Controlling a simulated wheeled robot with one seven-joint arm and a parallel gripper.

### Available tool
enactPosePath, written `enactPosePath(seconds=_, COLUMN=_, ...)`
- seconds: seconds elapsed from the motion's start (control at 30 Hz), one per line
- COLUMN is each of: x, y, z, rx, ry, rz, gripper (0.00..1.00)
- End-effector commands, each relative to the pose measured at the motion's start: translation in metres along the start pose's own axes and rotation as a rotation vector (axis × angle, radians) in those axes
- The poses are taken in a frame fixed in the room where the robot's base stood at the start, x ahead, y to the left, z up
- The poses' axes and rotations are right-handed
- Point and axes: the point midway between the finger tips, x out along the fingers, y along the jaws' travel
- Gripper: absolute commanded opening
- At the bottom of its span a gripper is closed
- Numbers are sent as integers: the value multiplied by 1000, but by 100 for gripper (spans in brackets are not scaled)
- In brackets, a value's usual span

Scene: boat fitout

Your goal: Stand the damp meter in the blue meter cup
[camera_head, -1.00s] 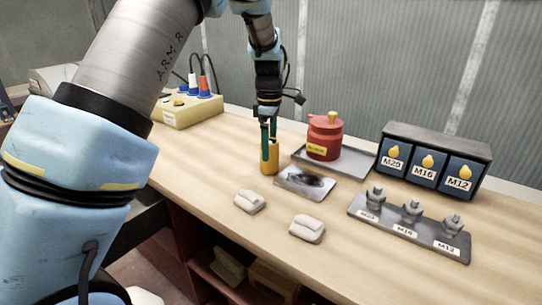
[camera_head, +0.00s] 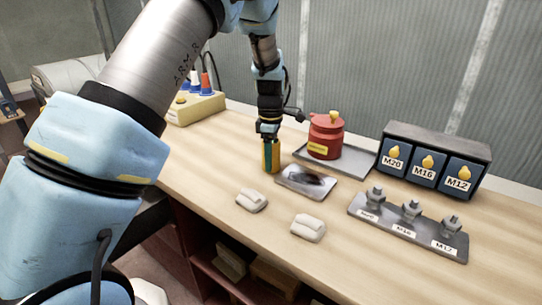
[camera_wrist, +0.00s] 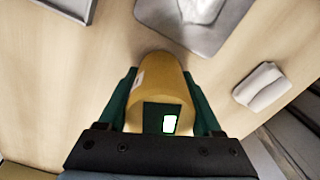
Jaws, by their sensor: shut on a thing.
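The damp meter (camera_head: 271,157) is a yellow, rounded cylinder standing upright on or just above the wooden bench. In the wrist view the damp meter (camera_wrist: 162,78) shows a dark end with a small lit screen facing the camera. My gripper (camera_head: 271,146) points down over it. In the wrist view the green fingers of my gripper (camera_wrist: 158,92) lie along both of its sides, shut on it. The meter's lower end is hard to see, so I cannot tell whether it touches the bench. I cannot make out a blue meter cup in either view.
A red pot (camera_head: 325,138) stands on a grey tray (camera_head: 358,164) behind. Two white folded pads (camera_head: 251,200) lie in front. Labelled bins (camera_head: 428,160) and a bolt rack (camera_head: 405,228) are right; a yellow box (camera_head: 196,109) is back left.

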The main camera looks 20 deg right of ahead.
Motion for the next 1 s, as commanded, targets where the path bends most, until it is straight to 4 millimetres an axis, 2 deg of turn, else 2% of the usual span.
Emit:
enactPosePath(seconds=0.07, x=0, y=0, z=0, rx=0, ry=0, rz=0, gripper=50)
enactPosePath(seconds=0.5, x=0, y=0, z=0, rx=0, ry=0, rz=0, gripper=1)
enactPosePath(seconds=0.77, x=-2, y=0, z=0, rx=0, ry=0, rz=2, gripper=0)
enactPosePath(seconds=0.87, x=-10, y=1, z=0, rx=1, ry=-1, rz=5, gripper=0)
enactPosePath(seconds=1.0, x=-34, y=2, z=0, rx=1, ry=-1, rz=7, gripper=0)
